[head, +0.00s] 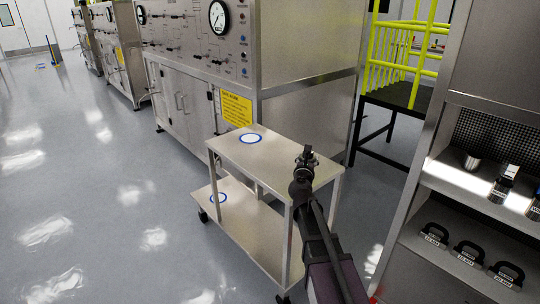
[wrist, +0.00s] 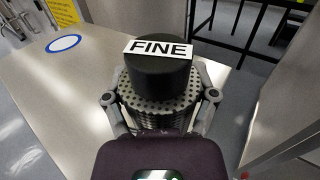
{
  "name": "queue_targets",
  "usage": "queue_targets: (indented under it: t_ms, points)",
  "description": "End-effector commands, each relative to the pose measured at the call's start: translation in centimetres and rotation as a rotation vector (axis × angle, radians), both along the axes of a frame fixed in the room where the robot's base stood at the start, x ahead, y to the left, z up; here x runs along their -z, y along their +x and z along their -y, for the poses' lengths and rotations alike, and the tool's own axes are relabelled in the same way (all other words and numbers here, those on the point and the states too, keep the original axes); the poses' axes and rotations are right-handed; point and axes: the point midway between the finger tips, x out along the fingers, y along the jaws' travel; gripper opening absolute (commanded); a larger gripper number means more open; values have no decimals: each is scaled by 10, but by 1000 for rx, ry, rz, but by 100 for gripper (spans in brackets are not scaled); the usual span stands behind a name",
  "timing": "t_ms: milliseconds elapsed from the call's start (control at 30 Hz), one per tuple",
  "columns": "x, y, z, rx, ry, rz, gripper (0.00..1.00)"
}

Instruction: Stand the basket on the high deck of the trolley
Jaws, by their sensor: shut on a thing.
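My gripper (wrist: 160,98) is shut on the basket (wrist: 160,112), with one finger on each side of it. The basket is perforated metal with a black top and a white label reading FINE. In the head view my gripper (head: 306,160) is over the right end of the trolley's high deck (head: 285,157), and the basket is mostly hidden there. I cannot tell whether its base touches the deck. A blue-ringed white spot (head: 250,138) marks the high deck's left part and also shows in the wrist view (wrist: 63,43).
A steel panel cabinet (head: 200,95) stands close behind the trolley. At right, a shelf unit (head: 465,185) holds small cylinders and black handled items. Yellow railings (head: 408,60) stand behind. Floor at left is clear.

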Motion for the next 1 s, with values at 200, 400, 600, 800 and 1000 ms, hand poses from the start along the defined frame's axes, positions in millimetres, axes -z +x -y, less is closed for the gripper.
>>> queue_targets:
  t_ms: [200,400,600,800,1000]
  points:
    - [1,6,-2,0,0,0,17]
    - [3,30,-9,-2,0,0,17]
    - [7,67,-19,-2,0,0,17]
    - [11,103,-29,0,0,0,17]
    - [14,137,-39,-1,0,0,17]
